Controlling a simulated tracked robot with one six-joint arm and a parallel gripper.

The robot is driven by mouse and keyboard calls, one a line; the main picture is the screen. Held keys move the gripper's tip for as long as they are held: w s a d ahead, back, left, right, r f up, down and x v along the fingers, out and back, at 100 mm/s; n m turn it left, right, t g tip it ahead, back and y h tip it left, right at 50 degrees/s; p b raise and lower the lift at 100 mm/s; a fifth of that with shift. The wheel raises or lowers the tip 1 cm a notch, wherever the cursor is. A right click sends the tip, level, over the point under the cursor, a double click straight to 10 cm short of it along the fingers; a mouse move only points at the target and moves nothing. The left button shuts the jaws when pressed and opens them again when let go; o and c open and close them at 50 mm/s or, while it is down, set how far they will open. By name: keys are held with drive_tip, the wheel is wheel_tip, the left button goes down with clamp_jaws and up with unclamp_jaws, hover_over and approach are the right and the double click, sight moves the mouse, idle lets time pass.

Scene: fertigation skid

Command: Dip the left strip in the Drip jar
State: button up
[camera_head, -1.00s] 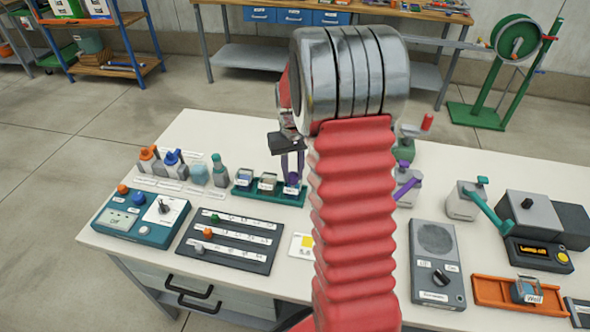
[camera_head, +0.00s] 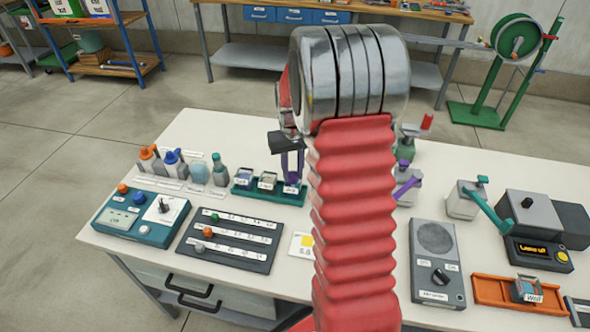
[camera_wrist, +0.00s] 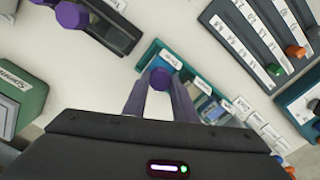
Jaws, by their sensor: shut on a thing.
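My gripper (camera_wrist: 160,98) is shut on a strip with a purple hexagonal head (camera_wrist: 160,78), seen from above between the fingers in the wrist view. In the head view my gripper (camera_head: 291,170) is over the right end of the teal tray (camera_head: 253,196), where the rightmost jar (camera_head: 291,189) stands with a small label that looks like Drip. My fingers and the strip's head cover most of that jar, and I cannot tell how deep the strip sits.
Two other jars stand left of it in the tray. Bottles (camera_head: 199,172), a teal control box (camera_head: 140,215) and a dark slider panel (camera_head: 230,240) lie to the left. A grey speaker box (camera_head: 437,262) and an orange tray (camera_head: 490,290) are on the right. My red arm hides the table's middle.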

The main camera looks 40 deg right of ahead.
drive_tip(key=shift+r, duration=0.15)
wheel_tip(320, 180, up, 8)
drive_tip(key=shift+r, duration=0.1)
idle(1.2)
idle(0.8)
drive_tip(key=shift+a, duration=0.1)
